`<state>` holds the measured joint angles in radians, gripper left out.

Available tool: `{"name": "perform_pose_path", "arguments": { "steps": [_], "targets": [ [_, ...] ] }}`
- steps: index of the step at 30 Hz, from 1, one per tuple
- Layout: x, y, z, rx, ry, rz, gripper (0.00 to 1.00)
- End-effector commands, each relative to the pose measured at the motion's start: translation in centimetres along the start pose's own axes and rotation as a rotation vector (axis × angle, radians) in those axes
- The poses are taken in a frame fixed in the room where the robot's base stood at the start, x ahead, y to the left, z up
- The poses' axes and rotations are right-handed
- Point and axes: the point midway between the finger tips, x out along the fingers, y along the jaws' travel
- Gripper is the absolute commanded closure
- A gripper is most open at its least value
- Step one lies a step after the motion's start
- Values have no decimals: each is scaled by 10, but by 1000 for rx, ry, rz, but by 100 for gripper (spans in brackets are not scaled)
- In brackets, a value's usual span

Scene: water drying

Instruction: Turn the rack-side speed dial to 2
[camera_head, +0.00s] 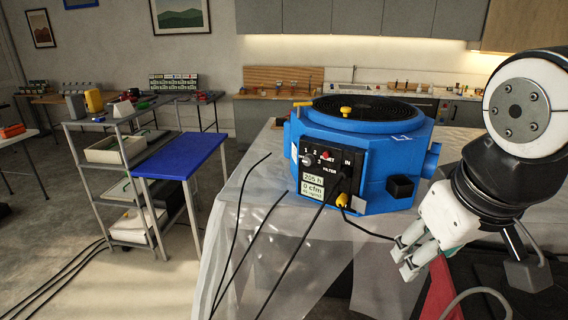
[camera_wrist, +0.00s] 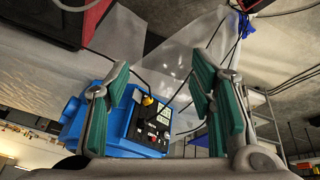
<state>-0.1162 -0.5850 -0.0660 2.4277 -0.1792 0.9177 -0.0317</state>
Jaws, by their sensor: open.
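A blue air machine (camera_head: 395,170) with a round black top grille stands on a sheet-covered table. Its front has a black control panel (camera_head: 330,172) with a small round dial (camera_head: 307,160) at the left, under the marks 1 and 2. A red switch sits to the dial's right, and a readout below. The dial's exact pointing is too small to read. My gripper (camera_head: 403,258) is open and empty, low and to the right of the panel, apart from it. In the wrist view, the panel (camera_wrist: 153,124) shows between my open fingers (camera_wrist: 160,75), farther off.
Black cables and a yellow plug (camera_head: 343,199) hang from the panel. A grey rack (camera_head: 148,225) with trays and a blue-topped table (camera_head: 180,156) stand at the left. A plastic sheet (camera_head: 245,215) drapes the table front. Open air lies between my gripper and the panel.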

Motion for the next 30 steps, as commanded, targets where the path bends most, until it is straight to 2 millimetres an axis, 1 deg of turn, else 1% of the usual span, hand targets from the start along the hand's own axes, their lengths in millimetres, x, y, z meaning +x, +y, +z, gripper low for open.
{"name": "perform_pose_path", "arguments": {
  "steps": [1, 5, 9, 14, 18, 22, 25, 29, 30],
  "targets": [
    [16, 4, -11, -62, -37, 20, 50],
    [45, 19, -36, -222, -113, 95, 50],
    [78, 32, -66, -401, -193, 187, 50],
    [115, 41, -106, -614, -276, 306, 50],
    [146, 42, -144, -811, -342, 426, 50],
    [173, 36, -182, -999, -396, 550, 50],
    [192, 25, -214, -1146, -433, 656, 50],
    [215, 2, -256, -1339, -472, 807, 50],
    [221, -8, -268, -1399, -483, 856, 50]
  ]
}}
